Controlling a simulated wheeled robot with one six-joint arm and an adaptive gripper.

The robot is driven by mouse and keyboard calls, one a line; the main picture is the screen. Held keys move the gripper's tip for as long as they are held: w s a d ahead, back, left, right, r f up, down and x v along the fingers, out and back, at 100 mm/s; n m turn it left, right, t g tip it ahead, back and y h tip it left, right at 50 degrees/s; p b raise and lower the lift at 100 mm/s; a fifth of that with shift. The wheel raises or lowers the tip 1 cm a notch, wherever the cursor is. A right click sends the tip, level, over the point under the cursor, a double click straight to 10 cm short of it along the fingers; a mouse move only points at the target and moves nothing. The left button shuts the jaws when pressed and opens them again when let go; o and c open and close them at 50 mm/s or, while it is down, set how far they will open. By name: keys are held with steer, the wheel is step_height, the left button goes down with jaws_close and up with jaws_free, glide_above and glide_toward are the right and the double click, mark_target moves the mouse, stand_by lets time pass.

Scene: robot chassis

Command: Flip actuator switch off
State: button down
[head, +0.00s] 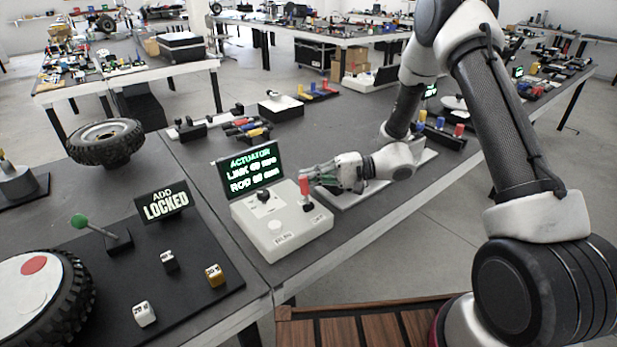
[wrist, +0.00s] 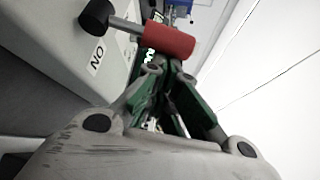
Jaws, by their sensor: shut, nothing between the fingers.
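The actuator is a white box (head: 280,236) near the table's front edge, with a black screen (head: 252,168) reading "ACTUATOR" in green letters. Its switch has a red cylindrical handle (head: 304,184) standing up at the box's right side. The handle also shows in the wrist view (wrist: 170,40), on a grey shaft with a black end, near a label reading "ON" (wrist: 96,60). My gripper (head: 311,176) is shut and empty. Its fingertips (wrist: 166,68) are right beside the red handle; I cannot tell whether they touch it.
A black knob (head: 263,197) sits on the box's top. Floor shows beyond the table's front edge.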

steer(key=shift+s, duration=0.1)
steer(key=shift+s+d+r+n+y, duration=0.3)
steer(key=shift+s+n+y, duration=0.1)
steer(key=shift+n, duration=0.2)
steer(key=shift+s+d+r, duration=0.3)
steer(key=shift+s+d, duration=0.2)
steer(key=shift+s, duration=0.2)
steer(key=shift+s+d, duration=0.3)
steer(key=shift+s, duration=0.15)
steer(key=shift+s, duration=0.15)
steer(key=shift+d, duration=0.1)
